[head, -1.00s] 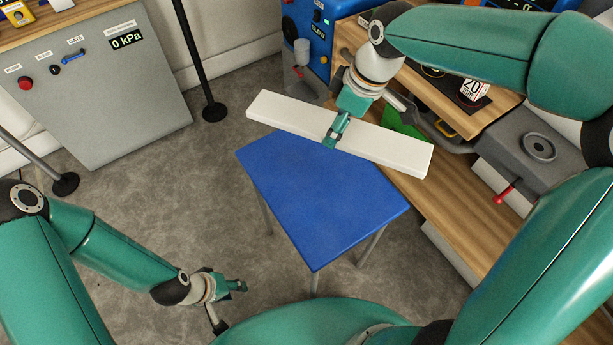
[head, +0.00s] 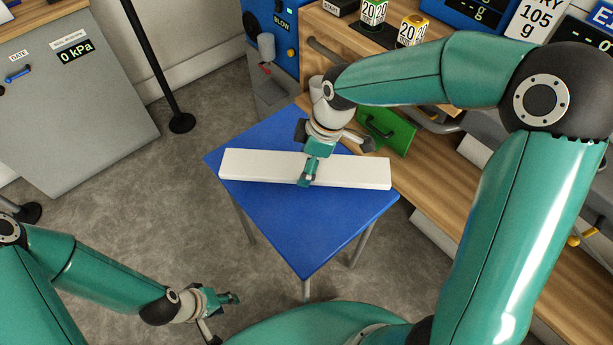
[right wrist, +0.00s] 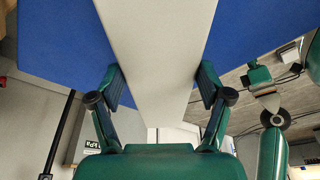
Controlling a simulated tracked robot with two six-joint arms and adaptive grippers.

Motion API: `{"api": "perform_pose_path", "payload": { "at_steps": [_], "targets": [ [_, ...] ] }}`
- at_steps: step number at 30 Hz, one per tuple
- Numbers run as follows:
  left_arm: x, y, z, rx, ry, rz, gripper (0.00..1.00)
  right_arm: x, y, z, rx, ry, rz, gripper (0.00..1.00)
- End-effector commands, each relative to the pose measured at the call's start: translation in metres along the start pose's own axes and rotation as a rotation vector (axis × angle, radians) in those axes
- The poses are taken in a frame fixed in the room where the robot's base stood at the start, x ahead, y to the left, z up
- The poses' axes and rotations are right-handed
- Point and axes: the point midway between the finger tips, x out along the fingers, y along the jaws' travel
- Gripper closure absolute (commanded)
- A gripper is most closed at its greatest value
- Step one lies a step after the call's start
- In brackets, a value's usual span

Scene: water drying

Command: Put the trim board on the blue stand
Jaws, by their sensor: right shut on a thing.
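The trim board, a long white plank (head: 350,173), lies level across the blue stand (head: 295,235) in the head view; whether it touches the top or hovers just above it I cannot tell. My right gripper (head: 307,180) is shut on the board near its middle. In the right wrist view the board (right wrist: 157,60) runs between the two fingers (right wrist: 162,90), with the blue stand top (right wrist: 250,35) behind it on both sides. My left gripper (head: 228,299) is empty and low at the lower left, away from the stand; its finger gap is too small to judge.
A black post (head: 150,65) and a grey cabinet (head: 75,120) stand to the left. The floor between is clear.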

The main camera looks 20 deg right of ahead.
Motion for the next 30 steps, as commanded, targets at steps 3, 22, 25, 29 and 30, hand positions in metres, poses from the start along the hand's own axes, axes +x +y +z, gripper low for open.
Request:
{"api": "perform_pose_path", "payload": {
  "at_steps": [3, 22, 25, 29, 30],
  "targets": [
    [0.002, -0.001, 0.0, 0.0, 0.0, 0.0, 0.6, 0.007, 0.0, 0.002, 0.0, 0.001, 0.002, 0.7],
    [0.01, -0.004, 0.0, 0.0, 0.0, 0.0, 0.6, 0.048, 0.0, 0.012, -0.001, 0.001, 0.002, 0.7],
    [0.011, -0.004, 0.0, 0.0, 0.0, 0.0, 0.6, 0.049, 0.0, 0.013, -0.001, 0.0, 0.001, 0.17],
    [0.011, -0.004, 0.0, 0.0, 0.0, 0.0, 0.6, 0.049, 0.0, 0.013, -0.001, 0.0, 0.001, 0.0],
    [0.011, -0.004, 0.0, 0.0, 0.0, 0.0, 0.6, 0.049, 0.0, 0.013, -0.001, 0.0, 0.001, 0.0]
  ]
}}
